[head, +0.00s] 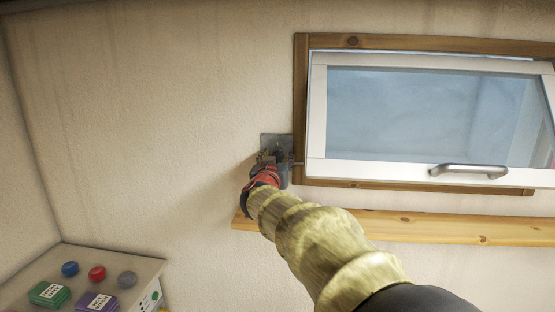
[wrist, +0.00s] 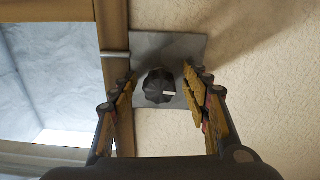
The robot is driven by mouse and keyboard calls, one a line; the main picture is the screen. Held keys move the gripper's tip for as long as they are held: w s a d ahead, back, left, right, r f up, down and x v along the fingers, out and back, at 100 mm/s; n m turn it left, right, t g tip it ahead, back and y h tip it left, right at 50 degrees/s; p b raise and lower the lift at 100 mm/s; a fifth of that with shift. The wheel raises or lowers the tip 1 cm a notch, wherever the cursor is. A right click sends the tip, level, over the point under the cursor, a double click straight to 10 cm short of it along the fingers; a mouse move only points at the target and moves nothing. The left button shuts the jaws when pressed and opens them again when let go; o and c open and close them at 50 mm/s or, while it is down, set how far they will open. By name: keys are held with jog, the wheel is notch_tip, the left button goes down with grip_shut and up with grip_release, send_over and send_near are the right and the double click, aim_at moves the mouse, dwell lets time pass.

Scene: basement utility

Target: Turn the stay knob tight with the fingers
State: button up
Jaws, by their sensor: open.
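The stay knob (wrist: 159,86) is a dark, lobed knob with a small white mark, set on a grey metal plate (wrist: 180,50) on the wall. In the head view the plate (head: 270,142) is left of the window frame, and the knob is largely hidden by my gripper (head: 268,162). In the wrist view my gripper (wrist: 162,88) is open, with one yellow-padded finger on each side of the knob. A gap shows between each finger and the knob. A thin metal stay rod (wrist: 115,54) runs from the plate towards the window.
The white window sash (head: 318,120) is tilted open in its wooden frame (head: 300,90), with a metal handle (head: 468,172) low on it. A wooden sill (head: 440,227) runs below. A cabinet (head: 75,262) at lower left bears coloured round items and boxes.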

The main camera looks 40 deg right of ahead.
jog(key=shift+c, duration=0.9)
jog(key=c, duration=1)
jog(key=shift+m, duration=0.3)
jog(key=m, duration=0.3)
jog(key=shift+m+b, duration=0.35)
jog(key=shift+m, duration=0.05)
jog(key=m+b, duration=0.1)
jog(key=m, duration=0.2)
jog(key=shift+m, duration=0.3)
jog(key=m+b, duration=0.1)
jog(key=m, duration=0.2)
jog(key=shift+w+m, duration=0.1)
jog(key=shift+m, duration=0.2)
jog(key=shift+m+b, duration=0.9)
jog(key=shift+m, duration=0.7)
